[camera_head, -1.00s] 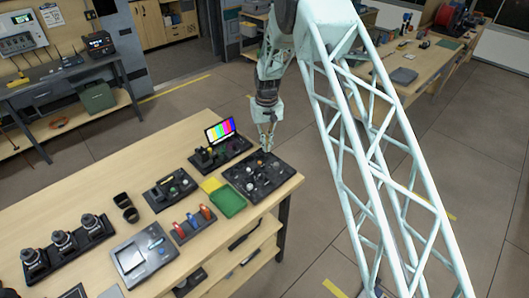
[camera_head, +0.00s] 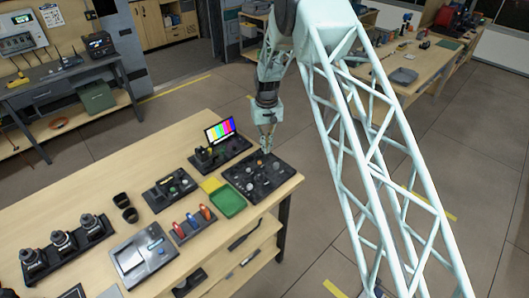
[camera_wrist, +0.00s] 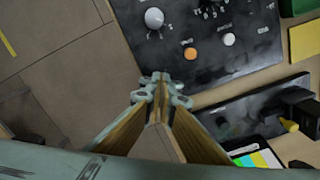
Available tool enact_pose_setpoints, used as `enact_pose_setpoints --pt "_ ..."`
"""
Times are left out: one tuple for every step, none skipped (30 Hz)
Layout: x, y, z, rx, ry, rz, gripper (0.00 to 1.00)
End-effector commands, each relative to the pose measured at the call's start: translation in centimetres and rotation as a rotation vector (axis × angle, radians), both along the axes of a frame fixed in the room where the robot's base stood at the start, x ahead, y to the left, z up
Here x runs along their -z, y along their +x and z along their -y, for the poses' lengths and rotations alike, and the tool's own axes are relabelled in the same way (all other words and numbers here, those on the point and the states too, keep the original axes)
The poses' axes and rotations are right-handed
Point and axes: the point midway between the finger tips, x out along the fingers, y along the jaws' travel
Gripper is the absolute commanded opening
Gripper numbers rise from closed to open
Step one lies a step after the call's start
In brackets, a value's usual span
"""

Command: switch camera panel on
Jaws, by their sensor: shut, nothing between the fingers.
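A dark flat control panel (camera_head: 259,178) with several knobs and buttons lies at the right end of the wooden bench; its labels are too small to read as the camera panel. In the wrist view the dark panel (camera_wrist: 212,62) shows a large white knob (camera_wrist: 154,18), an orange button (camera_wrist: 190,53) and a white button (camera_wrist: 229,39). My gripper (camera_head: 265,150) points down over the panel's far edge. Its fingertips (camera_wrist: 160,84) are together and empty, near the panel edge in the wrist view and apart from the orange button. Contact with the panel cannot be told.
A colour-bar screen (camera_head: 220,130) stands on a dark unit behind the panel; it also shows in the wrist view (camera_wrist: 258,158). A green tray (camera_head: 229,203), a yellow pad (camera_head: 211,185) and a panel with coloured levers (camera_head: 194,224) lie to the left. The floor right of the bench is clear.

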Motion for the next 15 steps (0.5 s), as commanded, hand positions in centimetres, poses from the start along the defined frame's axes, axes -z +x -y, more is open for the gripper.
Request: enact_pose_setpoints --pt "0.08 0.00 0.00 0.000 0.000 0.000 0.00" --pt "0.10 0.00 0.00 0.000 0.000 0.000 0.00" --pt "0.14 0.00 0.00 0.000 0.000 0.000 0.00" --pt "0.16 0.00 0.00 0.000 0.000 0.000 0.00" --pt "0.19 0.00 0.00 0.000 0.000 0.000 0.00" --pt "0.23 0.00 0.00 0.000 0.000 0.000 0.00" --pt "0.26 0.00 0.00 0.000 0.000 0.000 0.00" --pt "0.28 0.00 0.00 0.000 0.000 0.000 0.00" --pt "0.32 0.00 0.00 0.000 0.000 0.000 0.00" --pt "0.35 0.00 0.00 0.000 0.000 0.000 0.00" --pt "0.37 0.00 0.00 0.000 0.000 0.000 0.00" --pt "0.41 0.00 0.00 0.000 0.000 0.000 0.00" --pt "0.43 0.00 0.00 0.000 0.000 0.000 0.00" --pt "0.46 0.00 0.00 0.000 0.000 0.000 0.00" --pt "0.50 0.00 0.00 0.000 0.000 0.000 0.00"
